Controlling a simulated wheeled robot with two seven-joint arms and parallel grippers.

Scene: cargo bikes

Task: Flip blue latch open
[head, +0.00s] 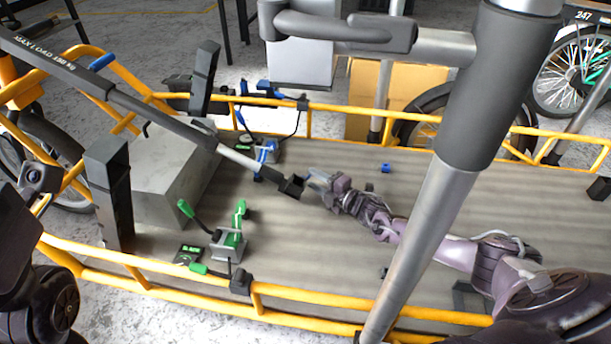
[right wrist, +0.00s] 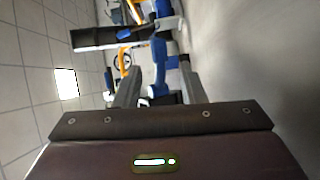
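The blue latch (head: 267,152) sits on the cargo bed beside the grey block, partly hidden by the long dark bar in the head view. In the right wrist view its blue handle (right wrist: 160,67) stands between the finger tips. My right gripper (head: 318,182) is low over the bed, to the right of the latch and close to the bar's end. The right wrist view shows its two fingers (right wrist: 160,88) apart, with no clear contact on the handle. My left arm shows at the lower left edge, but its gripper is not visible.
A green latch (head: 228,244) stands on the near side of the bed. A dark bar (head: 170,122) slants down to near my right gripper. Yellow rails (head: 420,122) edge the bed. A thick grey post (head: 440,220) crosses in front of my right arm. A small blue piece (head: 385,168) lies on the bed.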

